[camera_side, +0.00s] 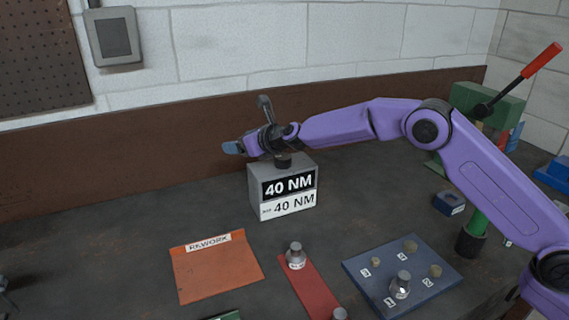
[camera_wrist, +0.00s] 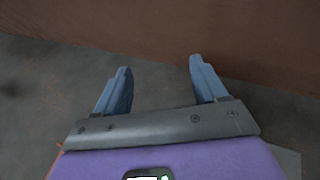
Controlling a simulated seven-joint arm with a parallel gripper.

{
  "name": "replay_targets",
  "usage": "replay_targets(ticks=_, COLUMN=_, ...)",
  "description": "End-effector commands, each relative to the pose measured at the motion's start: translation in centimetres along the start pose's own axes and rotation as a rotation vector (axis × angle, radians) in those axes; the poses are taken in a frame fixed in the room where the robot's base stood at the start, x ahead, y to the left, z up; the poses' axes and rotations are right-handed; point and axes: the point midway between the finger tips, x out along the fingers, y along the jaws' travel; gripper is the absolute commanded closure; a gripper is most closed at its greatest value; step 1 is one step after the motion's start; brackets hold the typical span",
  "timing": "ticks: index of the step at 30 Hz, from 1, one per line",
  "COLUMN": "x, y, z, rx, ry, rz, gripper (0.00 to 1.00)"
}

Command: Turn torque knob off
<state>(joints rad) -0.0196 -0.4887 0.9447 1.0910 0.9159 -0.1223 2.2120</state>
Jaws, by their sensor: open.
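The grey torque box (camera_side: 255,190) stands on the bench in the side view, with "40 NM" on a black panel and "40 NM" again on a white strip below. A dark knob (camera_side: 283,161) sits on its top, partly hidden under my wrist; its setting cannot be read. My gripper (camera_side: 233,147) is just above and left of the box, pointing left. In the wrist view my gripper (camera_wrist: 158,82) has its blue fingers wide apart with nothing between them. The knob is not visible there; a grey surface shows at the lower right edge.
An orange REWORK mat (camera_side: 215,275) lies front left. A red strip (camera_side: 305,283) with metal parts and a blue numbered board (camera_side: 372,268) lie front right. A green press (camera_side: 490,100) with a red-handled lever stands at the back right. The bench left of the box is clear.

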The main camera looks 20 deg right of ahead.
Motion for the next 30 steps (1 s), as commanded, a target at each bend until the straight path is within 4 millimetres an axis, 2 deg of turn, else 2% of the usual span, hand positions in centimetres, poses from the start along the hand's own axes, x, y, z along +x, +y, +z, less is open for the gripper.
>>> replay_targets(ticks=1, x=-0.5, y=1.4, z=0.2, rx=0.013, ry=-0.031, rz=-0.030, gripper=0.29)
replay_targets(ticks=5, x=-2.1, y=4.2, z=0.4, rx=0.068, ry=-0.124, rz=-0.120, gripper=0.29)
replay_targets(ticks=7, x=-3.4, y=5.7, z=-0.1, rx=0.104, ry=-0.168, rz=-0.167, gripper=0.29)
replay_targets(ticks=10, x=-5.7, y=7.2, z=-1.7, rx=0.158, ry=-0.218, rz=-0.241, gripper=0.29)
replay_targets(ticks=13, x=-8.6, y=8.3, z=-4.4, rx=0.204, ry=-0.250, rz=-0.329, gripper=0.29)
replay_targets(ticks=18, x=-14.6, y=8.2, z=-9.4, rx=0.227, ry=-0.288, rz=-0.503, gripper=0.29)
replay_targets(ticks=22, x=-18.5, y=7.5, z=-11.7, rx=0.205, ry=-0.322, rz=-0.604, gripper=0.29)
replay_targets(ticks=26, x=-20.6, y=7.0, z=-12.5, rx=0.187, ry=-0.348, rz=-0.656, gripper=0.29)
replay_targets(ticks=30, x=-20.7, y=6.5, z=-12.6, rx=0.184, ry=-0.356, rz=-0.671, gripper=0.29)
